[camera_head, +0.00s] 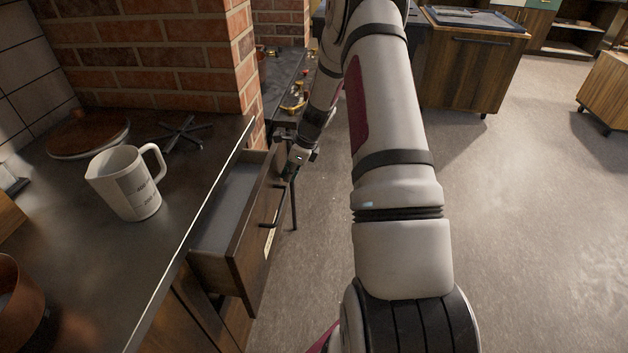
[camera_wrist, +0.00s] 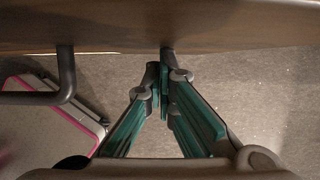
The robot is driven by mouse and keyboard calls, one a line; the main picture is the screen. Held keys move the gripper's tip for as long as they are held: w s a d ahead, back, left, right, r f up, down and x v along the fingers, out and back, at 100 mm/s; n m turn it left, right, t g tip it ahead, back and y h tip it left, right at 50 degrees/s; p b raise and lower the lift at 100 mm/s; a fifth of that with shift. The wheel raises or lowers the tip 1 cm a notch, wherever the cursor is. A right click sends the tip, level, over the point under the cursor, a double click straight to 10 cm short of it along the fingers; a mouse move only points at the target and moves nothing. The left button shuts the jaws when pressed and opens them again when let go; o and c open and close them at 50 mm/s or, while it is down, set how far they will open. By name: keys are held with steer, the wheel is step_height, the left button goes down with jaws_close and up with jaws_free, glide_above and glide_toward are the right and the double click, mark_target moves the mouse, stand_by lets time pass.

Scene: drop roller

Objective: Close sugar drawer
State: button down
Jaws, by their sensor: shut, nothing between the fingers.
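The sugar drawer (camera_head: 262,243) stands open under the left counter, with its wooden front facing right and its pale inside bare where I see it. A small label shows on its front; I cannot read it. Its dark bar handle (camera_head: 277,207) also shows in the wrist view (camera_wrist: 66,85). My gripper (camera_head: 287,176) is at the far part of the drawer front, beyond the handle. In the wrist view my gripper (camera_wrist: 165,75) is shut and empty, its fingertips close to the wooden drawer front (camera_wrist: 200,25). I cannot tell whether they touch it.
The dark counter (camera_head: 190,220) holds a white measuring jug (camera_head: 125,185), a round wooden lid (camera_head: 88,135), a black trivet (camera_head: 183,132) and a copper pot (camera_head: 18,300). A brick pillar (camera_head: 180,60) stands behind. Open floor (camera_head: 530,220) lies to the right.

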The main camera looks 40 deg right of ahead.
steer(key=w+a+b, duration=0.1)
steer(key=w+a, duration=0.3)
steer(key=w, duration=0.1)
stand_by(0.4)
